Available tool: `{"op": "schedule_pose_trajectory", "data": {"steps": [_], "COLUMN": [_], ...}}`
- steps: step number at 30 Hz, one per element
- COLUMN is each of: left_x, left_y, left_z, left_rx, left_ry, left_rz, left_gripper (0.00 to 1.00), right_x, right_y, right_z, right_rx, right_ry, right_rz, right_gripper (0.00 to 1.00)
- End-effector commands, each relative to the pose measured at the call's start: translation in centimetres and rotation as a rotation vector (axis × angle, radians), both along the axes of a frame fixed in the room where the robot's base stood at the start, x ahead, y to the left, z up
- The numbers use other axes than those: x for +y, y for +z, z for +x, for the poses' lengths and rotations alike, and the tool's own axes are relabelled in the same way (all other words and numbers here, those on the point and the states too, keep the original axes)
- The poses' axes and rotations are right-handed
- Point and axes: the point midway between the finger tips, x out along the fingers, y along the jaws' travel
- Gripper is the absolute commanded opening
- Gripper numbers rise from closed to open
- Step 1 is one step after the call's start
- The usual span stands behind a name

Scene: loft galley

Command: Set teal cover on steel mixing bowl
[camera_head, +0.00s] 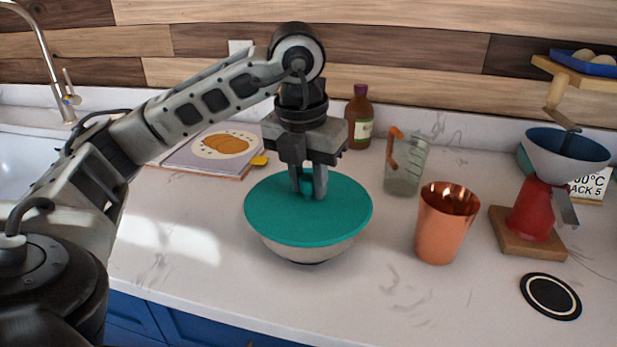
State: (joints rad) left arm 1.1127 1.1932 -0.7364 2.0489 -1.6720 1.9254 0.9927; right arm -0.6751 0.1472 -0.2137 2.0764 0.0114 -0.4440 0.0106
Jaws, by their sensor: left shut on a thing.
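The teal cover (275,217) is a flat round disc with a small knob at its middle. It lies over the top of the steel mixing bowl (306,252), and only the bowl's lower front wall shows below the cover's front edge. The bowl's rim is hidden, so I cannot tell whether the cover touches it all round. My left gripper (309,189) points down from above and is shut on the knob of the teal cover. My right gripper is not in view.
A copper cup (442,224) and a glass measuring jug (405,166) stand right of the bowl. A brown bottle (359,118) and a book (207,151) are behind. A red grinder (535,208) and a black round coaster (550,296) are at right. The counter's front left is clear.

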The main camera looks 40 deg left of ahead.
Motion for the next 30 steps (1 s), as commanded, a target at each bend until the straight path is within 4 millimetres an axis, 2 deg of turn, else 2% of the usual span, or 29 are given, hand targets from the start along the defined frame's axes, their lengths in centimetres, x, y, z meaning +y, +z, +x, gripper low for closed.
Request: {"op": "schedule_pose_trajectory", "data": {"steps": [27,28,30], "left_x": [-0.02,-0.03,-0.03], "left_y": [-0.54,-0.55,-0.55], "left_z": [-0.01,-0.02,-0.02], "left_rx": [0.002,0.002,0.002], "left_ry": [-0.001,-0.001,-0.001], "left_rz": [0.0,0.0,0.0], "left_gripper": [0.01,0.31,0.5], "right_x": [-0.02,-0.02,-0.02], "right_y": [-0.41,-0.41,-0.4], "right_z": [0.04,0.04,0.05], "right_rx": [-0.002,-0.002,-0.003], "right_ry": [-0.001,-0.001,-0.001], "right_rz": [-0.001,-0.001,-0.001], "right_gripper": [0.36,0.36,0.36]}}
